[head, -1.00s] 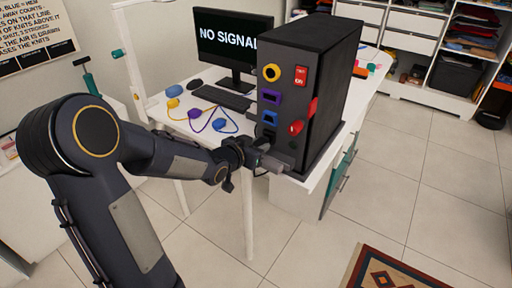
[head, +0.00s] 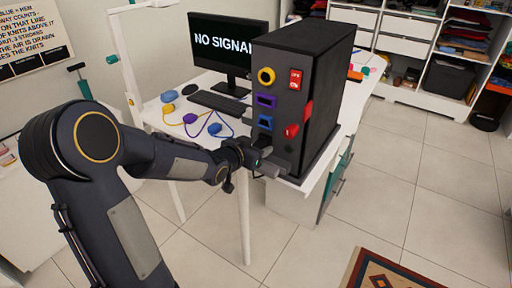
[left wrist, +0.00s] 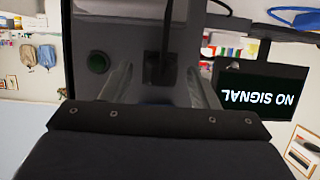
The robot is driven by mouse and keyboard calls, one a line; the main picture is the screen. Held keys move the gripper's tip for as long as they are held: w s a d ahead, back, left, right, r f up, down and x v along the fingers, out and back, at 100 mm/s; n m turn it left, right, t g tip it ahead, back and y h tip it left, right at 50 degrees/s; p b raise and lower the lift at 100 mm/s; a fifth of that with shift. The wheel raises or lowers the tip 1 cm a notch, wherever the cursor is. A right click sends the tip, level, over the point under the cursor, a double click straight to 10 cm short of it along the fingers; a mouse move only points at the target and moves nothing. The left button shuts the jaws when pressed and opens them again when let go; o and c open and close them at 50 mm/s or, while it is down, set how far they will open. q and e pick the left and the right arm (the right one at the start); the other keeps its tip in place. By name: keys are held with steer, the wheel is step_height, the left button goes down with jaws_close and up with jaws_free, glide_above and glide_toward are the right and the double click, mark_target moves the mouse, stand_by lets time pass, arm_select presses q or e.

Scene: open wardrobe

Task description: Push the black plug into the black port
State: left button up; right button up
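My left gripper (head: 270,168) is at the lower front of the black computer tower (head: 330,90). In the left wrist view, its two grey fingers (left wrist: 160,88) stand either side of the black plug (left wrist: 160,68), and it appears shut on it. A dark cable (left wrist: 167,25) runs from the plug toward the top of that picture. The plug is hard to make out in the head view. I cannot make out the black port; the lower front is partly hidden by my gripper, so I cannot tell whether plug and port touch. My right gripper is in neither view.
The tower's front carries a yellow ring port (head: 266,76), purple port (head: 265,101), blue port (head: 265,121), red switch (head: 296,79) and red knob (head: 291,131). Coloured plugs with cables (head: 190,118), a keyboard (head: 219,103) and a monitor (head: 228,45) are on the white desk.

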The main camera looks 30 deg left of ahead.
arm_select(q)
steer(key=shift+s, duration=0.1)
steer(key=v, duration=0.7)
steer(key=shift+s+p, duration=0.3)
steer(key=shift+p, duration=0.05)
steer(key=shift+r, duration=0.15)
steer(key=s+d+f+n+g+h, duration=0.1)
steer(key=s+d+g, duration=0.3)
steer(key=s, duration=0.8)
steer(key=s+d+f+n+g+h, duration=0.1)
steer(key=s+d+g, duration=0.3)
steer(key=s+d, duration=0.4)
steer(key=s, duration=0.4)
steer(key=shift+s+n+h, duration=0.15)
steer(key=shift+n+h, duration=0.15)
stand_by(0.5)
